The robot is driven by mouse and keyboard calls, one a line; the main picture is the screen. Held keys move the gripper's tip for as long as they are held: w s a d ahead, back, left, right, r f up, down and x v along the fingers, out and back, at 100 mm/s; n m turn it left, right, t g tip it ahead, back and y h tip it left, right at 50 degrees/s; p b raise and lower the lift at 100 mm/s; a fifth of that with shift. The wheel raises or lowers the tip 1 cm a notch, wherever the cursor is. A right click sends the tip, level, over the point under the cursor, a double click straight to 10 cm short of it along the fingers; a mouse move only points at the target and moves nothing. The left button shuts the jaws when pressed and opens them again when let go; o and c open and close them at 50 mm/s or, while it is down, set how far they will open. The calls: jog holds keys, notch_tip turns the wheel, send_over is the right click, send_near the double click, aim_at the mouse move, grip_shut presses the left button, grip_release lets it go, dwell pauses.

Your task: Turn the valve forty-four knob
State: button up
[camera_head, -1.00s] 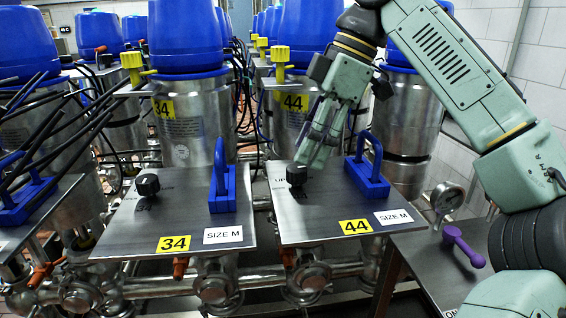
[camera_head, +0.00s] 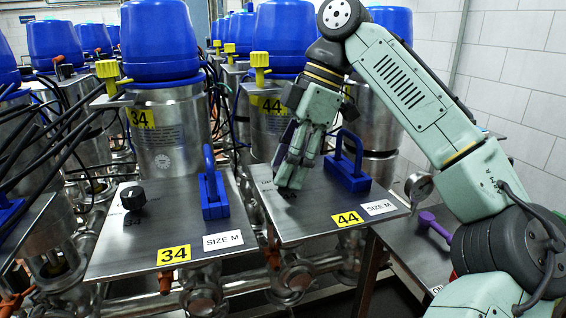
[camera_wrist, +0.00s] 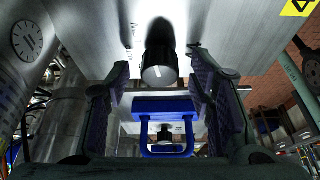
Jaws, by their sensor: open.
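The plate marked 44 (camera_head: 318,215) carries a yellow 44 label (camera_head: 347,218) at its front edge and a blue handle (camera_head: 347,165) toward its right. My gripper (camera_head: 287,182) points down at the left part of this plate, fingers over the spot of its knob, which they mostly hide in the head view. In the wrist view a black round knob (camera_wrist: 159,70) with a white mark stands between the two spread fingers of my gripper (camera_wrist: 159,66). A gap shows on each side of it, so the gripper is open and not closed on it.
The plate marked 34 (camera_head: 130,245), with its black knob (camera_head: 133,198) and blue handle (camera_head: 213,190), lies to the left. A blue handle (camera_wrist: 165,107) shows beyond the knob in the wrist view. A purple lever (camera_head: 434,226) is to the right.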

jog(key=shift+c, duration=0.5)
jog(key=c, duration=1.1)
jog(key=shift+o, duration=0.2)
jog(key=shift+m, duration=0.3)
jog(key=m+t, duration=0.2)
jog(key=m, duration=0.2)
jog(key=shift+s+m, duration=0.15)
jog(key=shift+m, duration=0.15)
jog(key=m+t, duration=0.1)
jog(key=m, duration=0.3)
jog(key=shift+s+m+t, duration=0.1)
jog(key=shift+m+t, duration=0.2)
jog(key=shift+t, duration=0.1)
jog(key=m+h, duration=0.1)
jog(key=m, duration=0.1)
jog(key=m+t+h, duration=0.1)
jog(key=m, duration=0.2)
jog(key=shift+s+a, duration=0.1)
jog(key=shift+a, duration=0.05)
jog(key=shift+a+m+t+h, duration=0.1)
jog(key=shift+m+t+h, duration=0.25)
jog(key=shift+m, duration=0.85)
jog(key=shift+m+t+h, duration=0.15)
jog(key=shift+m+h, duration=0.4)
jog(key=shift+m, duration=0.65)
